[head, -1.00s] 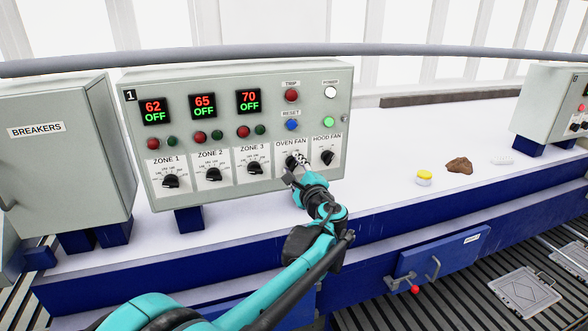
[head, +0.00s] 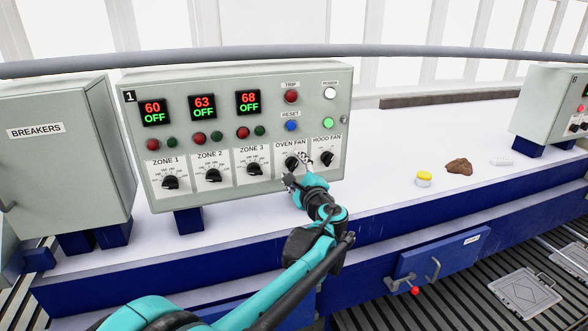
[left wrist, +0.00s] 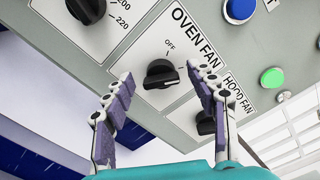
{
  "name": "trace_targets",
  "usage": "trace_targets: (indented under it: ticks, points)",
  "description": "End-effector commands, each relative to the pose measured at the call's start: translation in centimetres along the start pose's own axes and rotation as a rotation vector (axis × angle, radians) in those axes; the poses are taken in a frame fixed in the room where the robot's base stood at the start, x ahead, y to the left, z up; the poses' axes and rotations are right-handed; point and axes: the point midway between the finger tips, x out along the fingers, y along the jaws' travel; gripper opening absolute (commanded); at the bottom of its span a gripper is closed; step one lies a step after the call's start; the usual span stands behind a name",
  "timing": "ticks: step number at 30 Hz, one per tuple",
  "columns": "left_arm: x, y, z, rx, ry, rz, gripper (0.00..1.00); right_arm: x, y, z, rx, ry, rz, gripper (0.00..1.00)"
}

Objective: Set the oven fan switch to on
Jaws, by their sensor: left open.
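The oven fan switch is a black rotary knob (head: 291,162) on the grey control panel (head: 240,95), and it also shows in the left wrist view (left wrist: 160,74). Its bar lies across, with the white-marked end towards the right finger and turned away from the OFF label. Any label at that end is hidden by the finger. My left gripper (head: 296,170) is open, its fingers spread either side of the knob in the left wrist view (left wrist: 160,72), with gaps between them and it. My right gripper is not in view.
The hood fan knob (head: 327,158) is just right of my left gripper, partly behind a finger in the wrist view. The zone 3 knob (head: 254,168) is to the left. A breaker box (head: 60,150) stands left.

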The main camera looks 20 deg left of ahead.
Motion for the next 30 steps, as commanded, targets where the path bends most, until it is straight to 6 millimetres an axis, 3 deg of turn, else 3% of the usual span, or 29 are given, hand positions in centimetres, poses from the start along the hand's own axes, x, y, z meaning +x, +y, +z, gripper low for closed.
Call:
trace_targets:
  ticks: [5, 12, 18, 30]
  points:
    - [-2.3, -0.1, -0.1, 0.0, 0.003, -0.002, 0.57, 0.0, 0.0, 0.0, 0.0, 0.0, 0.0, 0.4]
    - [-7.7, 0.0, -0.1, 0.0, 0.003, -0.002, 0.57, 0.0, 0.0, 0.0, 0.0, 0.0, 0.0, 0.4]
    - [-10.8, 0.0, -0.1, 0.0, 0.002, -0.001, 0.57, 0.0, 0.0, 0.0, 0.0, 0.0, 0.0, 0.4]
    - [-11.9, 0.0, 0.0, 0.0, 0.0, 0.0, 0.57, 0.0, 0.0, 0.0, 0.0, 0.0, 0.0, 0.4]
